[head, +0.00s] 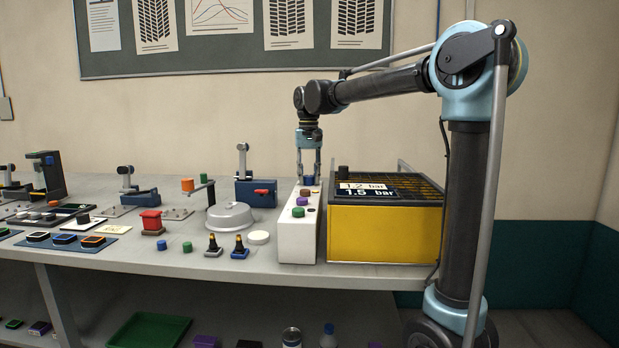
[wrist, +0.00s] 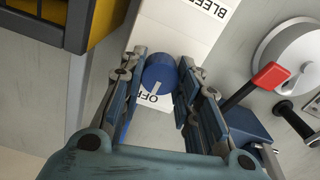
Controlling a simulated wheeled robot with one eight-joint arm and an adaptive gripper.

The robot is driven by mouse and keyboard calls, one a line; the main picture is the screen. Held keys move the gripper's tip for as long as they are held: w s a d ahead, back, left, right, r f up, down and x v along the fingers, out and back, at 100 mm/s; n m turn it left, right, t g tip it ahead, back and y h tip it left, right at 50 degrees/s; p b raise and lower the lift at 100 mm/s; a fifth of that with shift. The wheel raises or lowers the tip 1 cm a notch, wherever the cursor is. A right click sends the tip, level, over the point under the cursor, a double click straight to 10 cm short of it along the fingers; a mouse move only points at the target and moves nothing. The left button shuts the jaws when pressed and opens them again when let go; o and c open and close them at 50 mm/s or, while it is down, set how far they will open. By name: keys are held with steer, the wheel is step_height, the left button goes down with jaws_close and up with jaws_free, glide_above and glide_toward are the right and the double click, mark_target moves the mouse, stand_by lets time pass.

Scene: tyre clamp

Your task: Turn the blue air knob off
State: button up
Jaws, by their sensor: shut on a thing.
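The blue air knob (wrist: 158,73) sits on top of a white box (head: 290,238), at its far end. It also shows in the head view (head: 309,180), partly hidden between the fingers. In the wrist view a pale line on the knob points toward the printed word OFF (wrist: 153,98), which is partly covered. My gripper (head: 309,172) reaches straight down over the knob. In the wrist view its fingers (wrist: 160,82) stand on both sides of the knob, shut on it.
Brown, purple and green knobs (head: 298,212) line the same box, nearer the front. A yellow case with a pressure readout (head: 383,232) stands close on the right. A blue clamp with a red handle (head: 262,191) and a grey dome (head: 230,217) stand to the left.

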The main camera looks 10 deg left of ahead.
mark_target(309, 176)
steer(key=shift+w, duration=0.15)
steer(key=o, duration=1.1)
steer(key=shift+r, duration=0.1)
step_height(309, 176, up, 12)
steer(key=shift+f, duration=0.15)
